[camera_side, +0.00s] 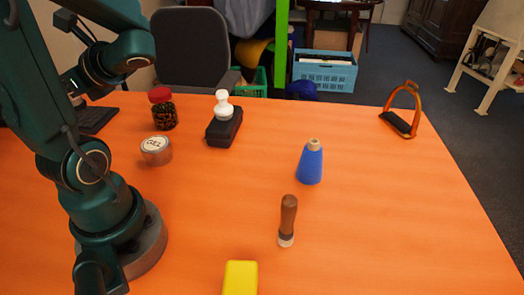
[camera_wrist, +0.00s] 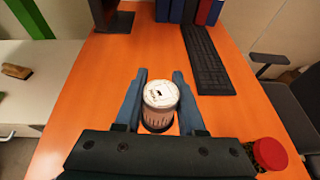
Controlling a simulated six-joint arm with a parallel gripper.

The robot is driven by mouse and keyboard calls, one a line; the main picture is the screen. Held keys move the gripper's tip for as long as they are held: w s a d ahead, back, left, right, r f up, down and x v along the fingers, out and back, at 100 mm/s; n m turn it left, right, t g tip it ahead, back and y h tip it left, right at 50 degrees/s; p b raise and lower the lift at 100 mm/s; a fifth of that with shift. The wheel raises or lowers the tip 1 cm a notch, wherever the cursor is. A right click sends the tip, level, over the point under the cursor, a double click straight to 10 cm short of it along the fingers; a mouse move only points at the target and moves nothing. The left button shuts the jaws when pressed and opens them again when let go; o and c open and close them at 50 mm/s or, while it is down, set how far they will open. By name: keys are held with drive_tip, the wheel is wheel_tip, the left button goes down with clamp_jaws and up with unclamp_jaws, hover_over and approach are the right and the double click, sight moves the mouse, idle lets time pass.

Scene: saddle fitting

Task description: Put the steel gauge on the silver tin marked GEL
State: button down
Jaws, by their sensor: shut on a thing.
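My gripper (camera_wrist: 160,73) shows in the wrist view with a finger on each side of the steel gauge (camera_wrist: 161,96). It is shut on the gauge, which has a round white face with dark marks and a ribbed metallic side. In the side view, my arm mostly hides the gripper and gauge. The silver tin (camera_side: 156,151), with GEL on its white top, stands on the orange table (camera_side: 390,220) in the side view, right of my arm and apart from the gripper. The tin does not show in the wrist view.
A red-lidded jar (camera_side: 162,108) stands just behind the tin. A black box with a white piece (camera_side: 223,125) stands to its right. A keyboard (camera_side: 95,120) lies behind my arm. A blue cone (camera_side: 309,165), wooden handle (camera_side: 288,220), yellow block (camera_side: 240,277) and stirrup (camera_side: 403,112) are further right.

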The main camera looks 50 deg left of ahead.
drive_tip(key=shift+f, duration=1.65)
hover_over(145, 142)
wheel_tip(145, 142, down, 7)
drive_tip(key=shift+a, duration=0.1)
drive_tip(key=shift+f, duration=1.95)
drive_tip(key=shift+f, duration=0.1)
drive_tip(key=c, duration=0.5)
unclamp_jaws()
